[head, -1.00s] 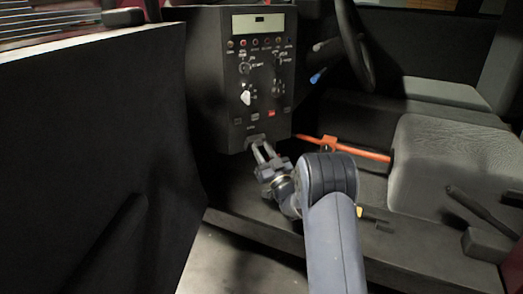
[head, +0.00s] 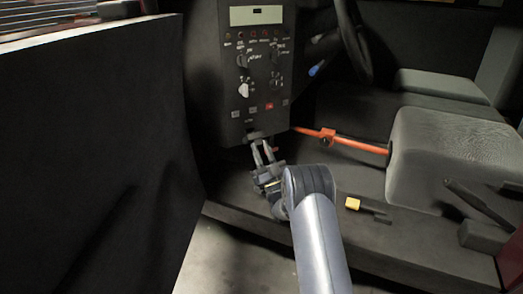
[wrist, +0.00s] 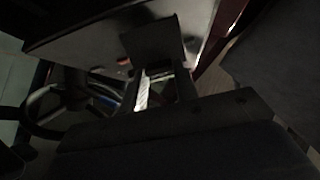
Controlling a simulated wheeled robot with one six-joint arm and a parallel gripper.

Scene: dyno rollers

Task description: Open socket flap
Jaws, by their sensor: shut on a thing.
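The socket flap (head: 257,135) is a small dark piece at the bottom of the black control panel (head: 232,100) in the head view. My gripper (head: 263,146) reaches up to it from below, with both fingertips at its lower edge. In the wrist view a dark square plate (wrist: 152,38), which looks like the flap, stands just beyond the fingers. My gripper (wrist: 158,72) appears shut on the flap, though the contact itself is dark and hard to make out. The socket behind the flap is hidden, and I cannot tell how far the flap is tilted.
A large dark door panel (head: 90,150) stands close on the left. An orange-red bar (head: 350,142) runs right of the control panel to the grey seat (head: 450,160). A yellow-tipped lever (head: 353,203) sits on the sill. The steering wheel (head: 352,45) is behind.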

